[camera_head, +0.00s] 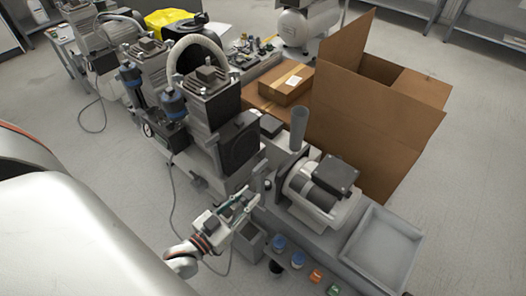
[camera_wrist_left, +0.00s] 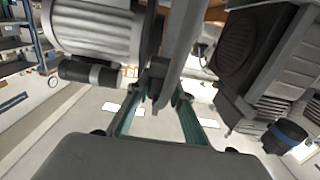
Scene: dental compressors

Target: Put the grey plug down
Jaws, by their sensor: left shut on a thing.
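My left gripper (camera_head: 243,203) reaches in low at the centre of the head view, beside the compressor with the dark motor cover (camera_head: 318,190). In the left wrist view its two teal fingers (camera_wrist_left: 157,108) close on a small grey piece, the grey plug (camera_wrist_left: 158,75). The plug is partly hidden by a long grey bar crossing in front, and its lower end is hard to make out. In the head view the plug is too small to tell apart from the fingertips. My right gripper is not in view.
A small grey bin (camera_head: 248,243) stands just below the gripper. An empty shallow grey tray (camera_head: 386,248) lies farther right. A tall machine (camera_head: 215,125) and an open cardboard box (camera_head: 375,110) stand behind.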

